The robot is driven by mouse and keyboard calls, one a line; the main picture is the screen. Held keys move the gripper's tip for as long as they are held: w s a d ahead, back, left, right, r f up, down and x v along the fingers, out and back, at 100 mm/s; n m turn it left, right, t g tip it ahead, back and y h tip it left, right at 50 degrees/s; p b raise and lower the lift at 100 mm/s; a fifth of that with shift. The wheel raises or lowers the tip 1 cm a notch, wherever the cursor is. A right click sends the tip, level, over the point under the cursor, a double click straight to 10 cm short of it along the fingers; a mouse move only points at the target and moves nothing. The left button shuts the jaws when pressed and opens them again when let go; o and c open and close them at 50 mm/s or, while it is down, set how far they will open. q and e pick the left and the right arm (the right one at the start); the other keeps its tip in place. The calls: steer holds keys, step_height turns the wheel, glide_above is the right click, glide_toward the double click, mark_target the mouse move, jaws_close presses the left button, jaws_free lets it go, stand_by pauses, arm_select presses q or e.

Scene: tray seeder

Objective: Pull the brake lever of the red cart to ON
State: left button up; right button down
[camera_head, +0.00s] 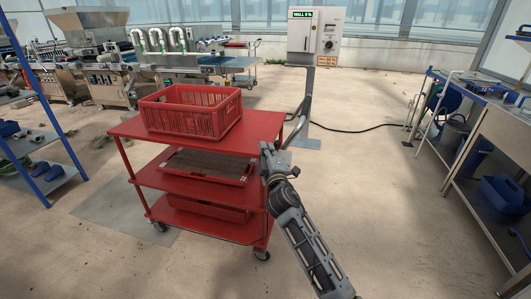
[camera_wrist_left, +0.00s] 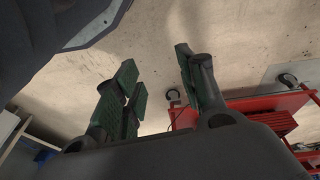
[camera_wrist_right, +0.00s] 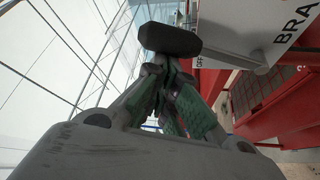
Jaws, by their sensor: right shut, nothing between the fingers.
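The red cart (camera_head: 205,185) stands in the middle of the head view. My right gripper (camera_head: 267,153) is at the cart's right side, near the top shelf's corner. In the right wrist view my right gripper (camera_wrist_right: 170,78) has its fingers together with nothing between them. A dark rounded bar (camera_wrist_right: 168,40), which looks like the brake lever's grip, overlaps the fingertips; contact cannot be told. Beside it is a pale plate (camera_wrist_right: 235,25) lettered "BRA". The lever's setting cannot be read. My left gripper (camera_wrist_left: 158,65) is open and empty over the floor, outside the head view.
A red crate (camera_head: 191,108) sits on the cart's top shelf, and lower shelves hold red trays (camera_head: 207,166). A wall-box stand (camera_head: 308,95) is behind the cart. A blue-legged rack (camera_head: 62,150) is at left and workbenches (camera_head: 490,125) at right. The floor right of the cart is open.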

arm_select(q)
steer(key=shift+t, duration=0.5)
steer(key=r+b, duration=0.1)
steer(key=r, duration=0.2)
steer(key=r+b, duration=0.1)
steer(key=shift+w+d+r+b, duration=0.15)
steer(key=shift+d+r+b, duration=0.05)
steer(key=shift+d+b, duration=0.1)
arm_select(e)
steer(key=s+d+f+m, duration=0.1)
steer(key=s+d+f, duration=0.1)
steer(key=d+f, duration=0.2)
steer(key=d, duration=0.3)
steer(key=shift+s+d+f+t, duration=0.15)
steer(key=shift+s+f+t, duration=0.05)
steer(key=shift+f+t, duration=0.1)
arm_select(q)
steer(key=shift+f, duration=0.1)
arm_select(e)
steer(key=a+v, duration=0.1)
steer(key=v, duration=0.6)
steer(key=shift+s+d, duration=0.25)
steer(key=shift+d, duration=0.15)
